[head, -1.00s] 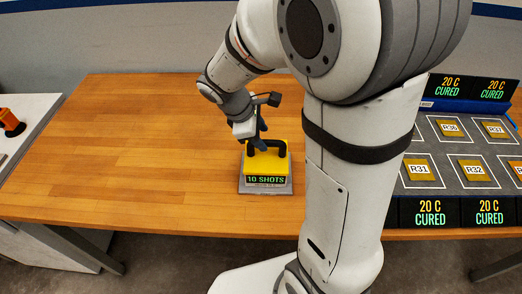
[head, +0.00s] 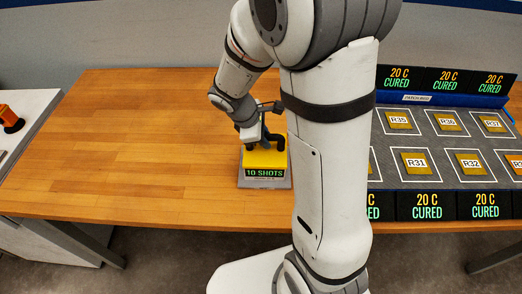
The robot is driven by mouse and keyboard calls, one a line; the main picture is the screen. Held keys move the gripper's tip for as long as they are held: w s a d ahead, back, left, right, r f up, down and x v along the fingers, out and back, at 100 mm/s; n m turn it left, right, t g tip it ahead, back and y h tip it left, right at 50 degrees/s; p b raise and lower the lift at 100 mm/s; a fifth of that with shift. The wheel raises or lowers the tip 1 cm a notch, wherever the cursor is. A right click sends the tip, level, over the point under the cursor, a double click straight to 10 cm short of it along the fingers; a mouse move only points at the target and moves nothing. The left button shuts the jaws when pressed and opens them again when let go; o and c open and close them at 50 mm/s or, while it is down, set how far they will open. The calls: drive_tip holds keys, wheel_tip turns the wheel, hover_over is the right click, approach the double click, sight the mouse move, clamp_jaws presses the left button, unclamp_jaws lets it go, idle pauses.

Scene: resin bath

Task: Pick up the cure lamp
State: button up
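The cure lamp (head: 264,159) appears to be the yellow block with a black handle on the wooden table in the head view. It sits on a grey base with a display reading "10 SHOTS" (head: 264,173). My gripper (head: 264,135) is right over the lamp, pointing down, with its fingertips at the black handle. The fingers are small and partly merge with the dark handle, so I cannot tell whether they are closed on it. I see no clear gap between the lamp and its base.
The patch bed (head: 381,178) with several labelled amber patches and "20 C CURED" displays is at the right, partly hidden by my arm. An orange tool (head: 10,118) is on a white side table (head: 28,105) at the far left. The wooden table (head: 130,150) left of the lamp is clear.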

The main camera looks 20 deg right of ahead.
clamp_jaws()
idle(0.9)
